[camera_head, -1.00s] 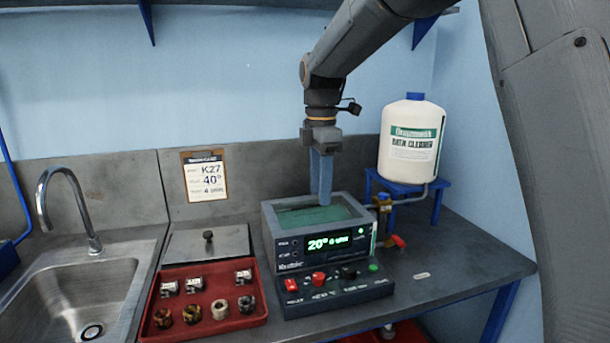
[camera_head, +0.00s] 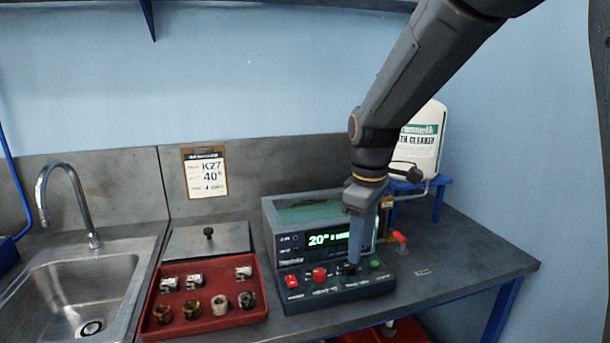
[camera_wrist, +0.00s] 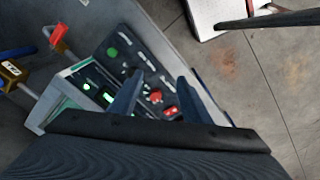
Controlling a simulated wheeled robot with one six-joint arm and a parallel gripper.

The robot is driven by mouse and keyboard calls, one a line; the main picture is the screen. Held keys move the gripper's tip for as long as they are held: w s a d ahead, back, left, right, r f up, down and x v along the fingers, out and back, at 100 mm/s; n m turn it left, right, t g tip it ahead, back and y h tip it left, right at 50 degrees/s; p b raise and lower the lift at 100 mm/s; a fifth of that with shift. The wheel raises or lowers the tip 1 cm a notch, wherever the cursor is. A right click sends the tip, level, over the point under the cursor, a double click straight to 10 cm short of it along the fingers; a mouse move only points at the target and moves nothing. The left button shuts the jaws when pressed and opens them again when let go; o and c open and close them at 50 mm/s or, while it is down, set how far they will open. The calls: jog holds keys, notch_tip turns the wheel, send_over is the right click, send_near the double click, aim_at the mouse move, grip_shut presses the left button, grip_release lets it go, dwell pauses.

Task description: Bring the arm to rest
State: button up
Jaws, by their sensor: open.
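My gripper (camera_head: 356,262) points down over the front control panel (camera_head: 333,290) of the bath unit, its fingertips by the black knob (camera_head: 348,270). Whether they touch the knob I cannot tell. In the wrist view my gripper (camera_wrist: 158,88) shows two blue fingers spread apart with nothing held between them, and the panel (camera_wrist: 125,62) with red and green buttons lies beyond. My arm (camera_head: 415,80) comes down from the upper right and hides part of the bath unit (camera_head: 283,250) and of the white cleaner container (camera_head: 425,135).
A red tray (camera_head: 210,318) with several small parts sits left of the panel. A sink (camera_head: 65,290) with a tap is at far left. A red-handled valve (camera_head: 400,237) stands right of the bath. The bench (camera_head: 465,262) is clear at right.

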jog(key=s+d+f+m, duration=0.3)
jog(key=s+f+m, duration=0.2)
jog(key=s, duration=0.2)
jog(key=s+d+f+m+b, duration=0.1)
jog(key=s+d+f+m, duration=0.3)
jog(key=s, duration=0.4)
jog(key=shift+f+m+t, duration=0.4)
jog(key=shift+f+m, duration=0.4)
jog(key=shift+m, duration=0.4)
